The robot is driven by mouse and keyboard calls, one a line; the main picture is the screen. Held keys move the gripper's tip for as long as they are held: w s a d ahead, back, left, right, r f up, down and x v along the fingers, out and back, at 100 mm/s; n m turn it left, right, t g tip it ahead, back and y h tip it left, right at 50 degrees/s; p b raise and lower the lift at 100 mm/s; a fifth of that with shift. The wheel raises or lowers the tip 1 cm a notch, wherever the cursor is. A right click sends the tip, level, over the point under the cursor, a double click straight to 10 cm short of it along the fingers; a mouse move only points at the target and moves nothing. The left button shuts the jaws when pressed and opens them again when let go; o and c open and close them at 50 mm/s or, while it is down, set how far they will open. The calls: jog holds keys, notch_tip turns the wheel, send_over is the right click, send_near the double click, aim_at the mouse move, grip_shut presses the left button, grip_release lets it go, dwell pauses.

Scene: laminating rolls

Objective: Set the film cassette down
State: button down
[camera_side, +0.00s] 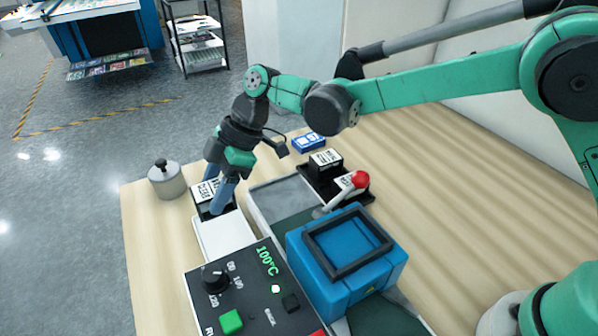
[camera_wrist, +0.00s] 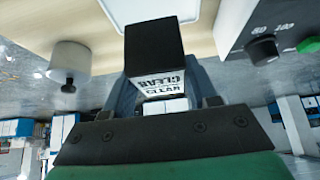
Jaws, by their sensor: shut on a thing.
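The film cassette is a black block with a white label reading CLEAR; it shows in the wrist view (camera_wrist: 154,45) between the two fingers. In the side view the cassette (camera_side: 203,192) is at the left end of the wooden table, partly hidden by the fingers. My gripper (camera_side: 218,195) points down there and is shut on the cassette; it also shows in the wrist view (camera_wrist: 163,82). I cannot tell whether the cassette's underside touches what is beneath it.
A grey weight with a knob (camera_side: 167,181) stands left of the cassette. A white plate (camera_side: 224,236) and the control panel (camera_side: 246,300) lie in front of it. A second black cassette (camera_side: 325,161), a red-knobbed lever (camera_side: 360,180) and a blue machine (camera_side: 345,270) are to the right.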

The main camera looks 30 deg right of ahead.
jog(key=shift+f, duration=2.85)
jog(key=shift+f, duration=0.15)
jog(key=shift+c, duration=1.2)
grip_release()
jog(key=shift+r, duration=0.2)
jog(key=v, duration=1.2)
jog(key=s+d+m+t+h, duration=0.3)
jog(key=s+d+m, duration=0.3)
jog(key=d+m, duration=0.3)
jog(key=s+d+r+m+t+h, duration=0.1)
jog(key=s+d+m+t+h, duration=0.2)
jog(key=s+d+m, duration=0.3)
jog(key=d+m+t, duration=0.1)
jog(key=d+m, duration=0.2)
jog(key=d, duration=0.2)
jog(key=shift+s+r+h, duration=0.2)
jog(key=shift+s+h, duration=0.1)
jog(key=shift+s, duration=0.1)
